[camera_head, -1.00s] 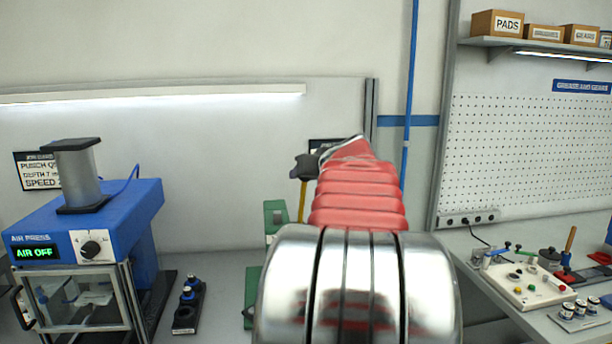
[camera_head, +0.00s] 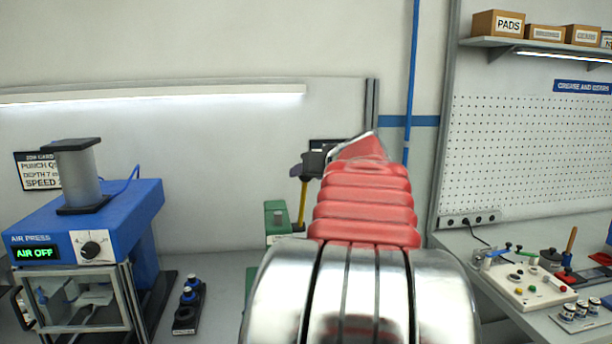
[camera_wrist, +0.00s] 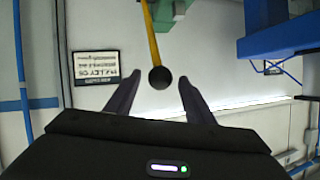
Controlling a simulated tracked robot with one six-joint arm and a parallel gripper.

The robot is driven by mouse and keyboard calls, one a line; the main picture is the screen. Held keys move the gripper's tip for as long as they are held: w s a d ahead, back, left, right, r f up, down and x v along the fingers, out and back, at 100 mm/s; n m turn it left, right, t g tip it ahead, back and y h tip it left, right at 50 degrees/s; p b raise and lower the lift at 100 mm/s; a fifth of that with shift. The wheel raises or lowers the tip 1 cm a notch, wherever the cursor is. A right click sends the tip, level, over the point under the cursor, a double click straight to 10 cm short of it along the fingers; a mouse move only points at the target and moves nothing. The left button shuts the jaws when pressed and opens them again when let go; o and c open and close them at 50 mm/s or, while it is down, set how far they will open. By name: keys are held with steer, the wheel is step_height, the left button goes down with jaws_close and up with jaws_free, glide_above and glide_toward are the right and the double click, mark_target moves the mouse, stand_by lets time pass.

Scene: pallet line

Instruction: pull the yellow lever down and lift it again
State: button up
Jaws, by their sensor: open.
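The yellow lever (camera_head: 302,203) stands nearly upright by a green machine (camera_head: 276,213) in the head view. In the wrist view the lever (camera_wrist: 151,32) hangs from the top of the picture and ends in a round black knob (camera_wrist: 160,78). My gripper (camera_wrist: 159,84) is open, with one dark finger on each side of the knob; I cannot tell whether the knob is between the fingertips or just beyond them. In the head view my gripper (camera_head: 309,163) is at the lever's top and hides the knob; my arm hides much of the green machine.
A blue air press (camera_head: 95,215) reading AIR OFF stands at the left. A black holder (camera_head: 187,310) with blue-topped parts sits beside it. A control box (camera_head: 525,287) is on the right bench. The bench between holder and green machine is clear.

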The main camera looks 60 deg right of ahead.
steer(key=v, duration=1)
steer(key=shift+s, duration=0.25)
steer(key=shift+w+a+r, duration=0.1)
steer(key=shift+a+r, duration=0.05)
steer(key=shift+a, duration=0.05)
